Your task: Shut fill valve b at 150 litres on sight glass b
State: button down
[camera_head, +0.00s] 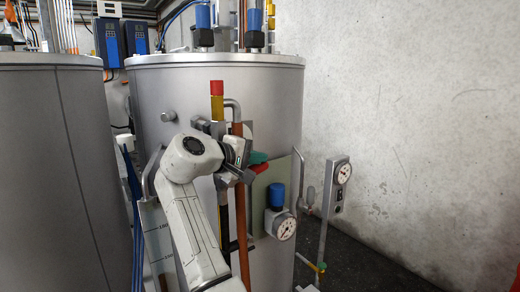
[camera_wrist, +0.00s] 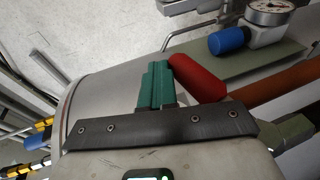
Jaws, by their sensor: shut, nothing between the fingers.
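My gripper (camera_head: 258,157) is shut and empty in front of the steel tank (camera_head: 225,78). Its green fingers (camera_wrist: 155,85) stand together in the wrist view. A red handle (camera_wrist: 198,78), which looks like that of fill valve b, lies right beside them; I cannot tell whether they touch. The handle also shows just under the fingers in the head view (camera_head: 259,168). The valve body is hidden behind my gripper. A plate with level marks (camera_head: 155,240) is at lower left, with figures that look like 180 and 150. My arm covers part of it, and I cannot read a liquid level.
A dial gauge (camera_head: 284,227) with a blue cap (camera_head: 277,196) sits right of my gripper. A second gauge (camera_head: 343,174) stands further right on a post. A copper-coloured pipe (camera_head: 241,215) runs down the tank. Another tank (camera_head: 50,170) fills the left. The right wall is bare.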

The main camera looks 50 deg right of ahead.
jog(key=shift+d+f+y+p, duration=0.3)
jog(key=shift+f+y+p, duration=0.3)
jog(key=shift+y, duration=0.3)
